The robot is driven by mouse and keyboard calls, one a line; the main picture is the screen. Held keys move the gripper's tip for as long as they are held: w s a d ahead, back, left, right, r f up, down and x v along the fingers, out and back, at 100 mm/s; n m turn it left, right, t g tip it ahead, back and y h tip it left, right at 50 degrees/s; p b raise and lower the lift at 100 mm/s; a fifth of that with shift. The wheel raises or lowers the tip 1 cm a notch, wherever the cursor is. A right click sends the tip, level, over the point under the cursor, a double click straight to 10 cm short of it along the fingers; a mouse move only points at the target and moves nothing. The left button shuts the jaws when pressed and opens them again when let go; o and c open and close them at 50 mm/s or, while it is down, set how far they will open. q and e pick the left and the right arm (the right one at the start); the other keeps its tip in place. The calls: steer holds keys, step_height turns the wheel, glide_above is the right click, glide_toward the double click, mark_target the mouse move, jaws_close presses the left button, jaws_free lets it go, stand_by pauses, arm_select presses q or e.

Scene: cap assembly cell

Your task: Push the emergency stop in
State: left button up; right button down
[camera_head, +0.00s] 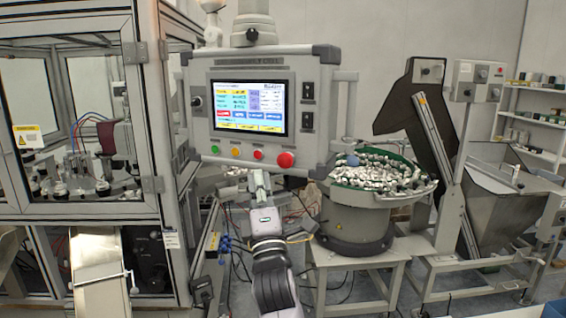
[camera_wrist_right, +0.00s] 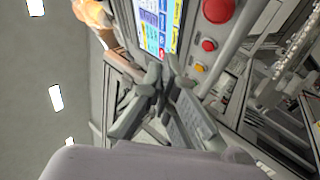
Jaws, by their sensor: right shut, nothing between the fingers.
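The emergency stop, a large red mushroom button (camera_head: 286,160), sits at the lower right of the grey control panel (camera_head: 318,125) in the head view. It also shows at the top edge of the right wrist view (camera_wrist_right: 218,10), partly cut off. My right gripper (camera_head: 259,178) is just below the panel's lower edge, left of and below the emergency stop, and apart from it. In the right wrist view its fingers (camera_wrist_right: 168,78) are together and hold nothing. My left gripper is out of view.
Left of the emergency stop are a smaller red button (camera_head: 258,155), an orange one (camera_head: 236,152) and a green one (camera_head: 215,149), under a lit screen (camera_head: 249,107). A bowl feeder (camera_head: 352,215) stands right of my right arm. A glazed machine cabinet (camera_head: 155,100) stands left.

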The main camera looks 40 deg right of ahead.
mark_target(284, 162)
steer(key=w+d, duration=0.4)
steer(key=d, duration=0.2)
steer(key=shift+d, duration=0.25)
steer(key=shift+d, duration=0.1)
stand_by(1.2)
steer(key=shift+w+d, duration=0.2)
steer(key=shift+d, duration=0.1)
steer(key=shift+w+d+r, duration=0.1)
steer(key=shift+w+d, duration=0.1)
steer(key=shift+d, duration=0.15)
stand_by(0.9)
steer(key=shift+s+a, duration=0.45)
steer(key=shift+a, duration=0.25)
